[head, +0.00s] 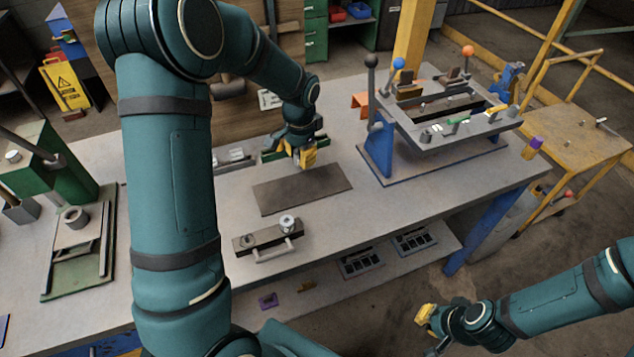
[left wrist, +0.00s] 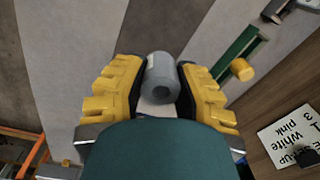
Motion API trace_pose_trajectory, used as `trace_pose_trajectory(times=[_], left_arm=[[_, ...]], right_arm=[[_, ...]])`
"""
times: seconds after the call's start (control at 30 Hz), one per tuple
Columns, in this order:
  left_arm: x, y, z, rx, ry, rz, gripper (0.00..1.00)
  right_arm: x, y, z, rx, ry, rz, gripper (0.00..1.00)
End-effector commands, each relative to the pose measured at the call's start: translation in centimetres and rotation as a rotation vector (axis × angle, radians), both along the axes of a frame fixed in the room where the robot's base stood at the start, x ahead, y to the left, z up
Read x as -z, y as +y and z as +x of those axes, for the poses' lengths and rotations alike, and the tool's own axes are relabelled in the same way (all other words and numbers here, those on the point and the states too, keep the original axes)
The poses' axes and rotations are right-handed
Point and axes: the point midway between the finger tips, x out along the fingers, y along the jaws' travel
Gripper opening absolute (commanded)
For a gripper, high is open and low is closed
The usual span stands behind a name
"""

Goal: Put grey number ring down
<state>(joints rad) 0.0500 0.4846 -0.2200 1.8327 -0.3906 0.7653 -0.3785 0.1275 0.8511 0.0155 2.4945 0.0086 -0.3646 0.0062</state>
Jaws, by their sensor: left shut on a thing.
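In the head view my left gripper (head: 306,156) is over the workbench, near the back edge of the dark mat (head: 302,190); the ring is too hidden there to make out. My right gripper (head: 427,320) is off the front of the bench at the lower right, away from everything; its finger opening is not clear.
A dark block with a handle and a metal piece (head: 287,221) lies in front of the mat. A blue-legged fixture (head: 440,125) stands right, a green press (head: 75,225) left. A printed card (left wrist: 290,138) stands by the bench's back. The mat looks bare.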

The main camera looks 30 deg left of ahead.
Motion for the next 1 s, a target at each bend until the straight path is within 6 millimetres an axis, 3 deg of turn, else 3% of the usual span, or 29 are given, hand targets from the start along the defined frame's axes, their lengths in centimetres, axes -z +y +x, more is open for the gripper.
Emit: trace_pose_trajectory(times=[0.2,0.47,0.7,1.0], left_arm=[[4.1,0.1,-0.1,-0.001,0.006,0.001,0.00],[6.3,0.1,-0.1,-0.001,0.003,0.001,0.00],[9.3,0.0,-0.1,0.000,0.003,0.000,0.00],[9.6,0.1,0.0,0.000,0.001,0.000,0.00]], right_arm=[[0.7,0.1,-0.2,-0.004,0.005,0.001,0.00],[0.9,0.1,-0.3,-0.006,0.007,0.002,0.00],[1.4,0.1,-0.5,-0.008,0.010,0.003,0.00],[1.4,0.1,-0.5,-0.008,0.010,0.003,0.00]])
